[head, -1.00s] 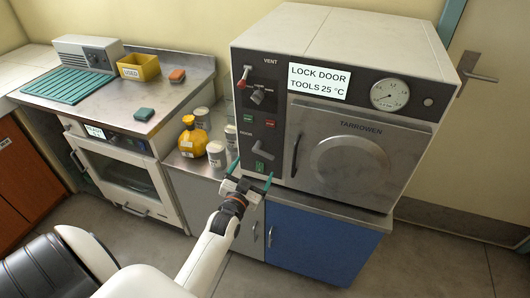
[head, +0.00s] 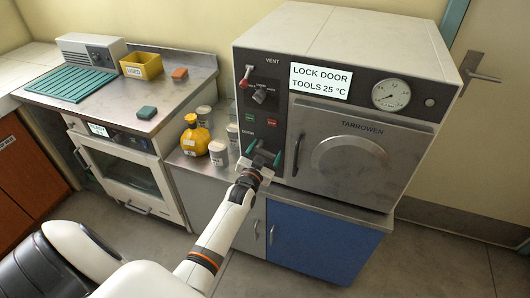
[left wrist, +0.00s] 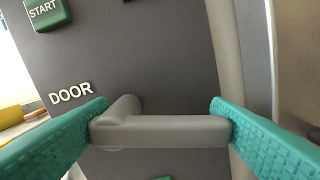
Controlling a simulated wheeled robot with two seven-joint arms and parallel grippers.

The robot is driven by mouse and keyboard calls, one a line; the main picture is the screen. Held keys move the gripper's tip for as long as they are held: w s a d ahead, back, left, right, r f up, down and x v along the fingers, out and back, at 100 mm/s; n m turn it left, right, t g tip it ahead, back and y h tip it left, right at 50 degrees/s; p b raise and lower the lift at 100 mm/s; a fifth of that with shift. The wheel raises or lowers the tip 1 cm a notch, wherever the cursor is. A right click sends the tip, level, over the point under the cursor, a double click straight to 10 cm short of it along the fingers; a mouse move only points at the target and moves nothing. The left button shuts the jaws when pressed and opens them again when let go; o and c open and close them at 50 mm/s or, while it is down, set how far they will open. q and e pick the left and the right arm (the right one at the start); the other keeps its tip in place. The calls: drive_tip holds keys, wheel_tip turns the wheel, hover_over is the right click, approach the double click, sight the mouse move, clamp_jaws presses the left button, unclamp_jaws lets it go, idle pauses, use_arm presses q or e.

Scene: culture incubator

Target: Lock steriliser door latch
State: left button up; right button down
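The steriliser (head: 340,130) stands on the blue-doored cabinet with its door (head: 350,155) closed. The door latch is a grey lever (left wrist: 165,130) below the word DOOR on the dark control panel (left wrist: 160,55). In the left wrist view it lies nearly level across the picture. My left gripper (head: 264,154) is at this lever, its teal fingers apart. One fingertip is near each end of the lever in the left wrist view; I cannot tell whether they touch it. In the head view the gripper mostly hides the lever. My right gripper is not in view.
A vertical door handle (head: 297,155) stands just right of the lever. A green START button (left wrist: 45,12) is above it. A yellow bottle (head: 195,138) and white jars (head: 218,152) stand left of the steriliser. The floor in front is clear.

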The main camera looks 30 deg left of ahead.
use_arm(q)
drive_tip(key=c, duration=0.5)
drive_tip(key=shift+r+n+p, duration=0.3)
drive_tip(key=shift+n+p, duration=0.05)
drive_tip(key=shift+n, duration=0.25)
drive_tip(key=shift+r+n, duration=0.1)
drive_tip(key=shift+n, duration=1)
drive_tip(key=o, duration=1)
drive_tip(key=v, duration=1.2)
drive_tip(key=shift+d, duration=0.1)
